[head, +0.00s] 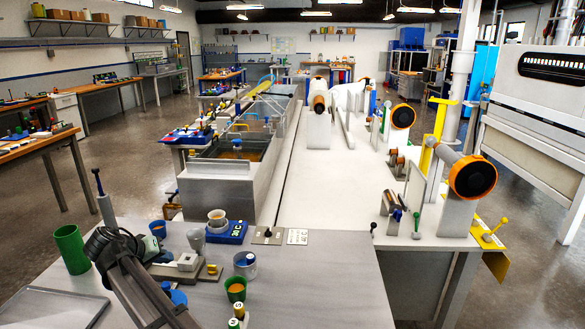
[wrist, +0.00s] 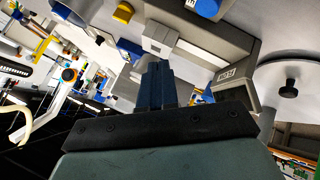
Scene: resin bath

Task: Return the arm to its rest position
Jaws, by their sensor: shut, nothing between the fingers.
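My arm (head: 140,285) rises from the bottom left of the bench in the head view, dark grey, with its bulky joint leaning over the bench between the green cup and the grey block. I cannot make out the fingertips in the head view. In the wrist view my gripper (wrist: 158,68) shows two dark blue fingers pressed together, with nothing between them. The fingers point toward a grey and white boxy device (wrist: 165,38), seen tilted behind them. Whether they touch it cannot be told.
A green cup (head: 70,248), a metal tray (head: 55,308), a grey block (head: 188,261), a blue scale (head: 229,233) and an orange-filled cup (head: 235,289) crowd around my arm. The bench top (head: 325,285) is clear at right. A resin bath (head: 215,190) stands beyond.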

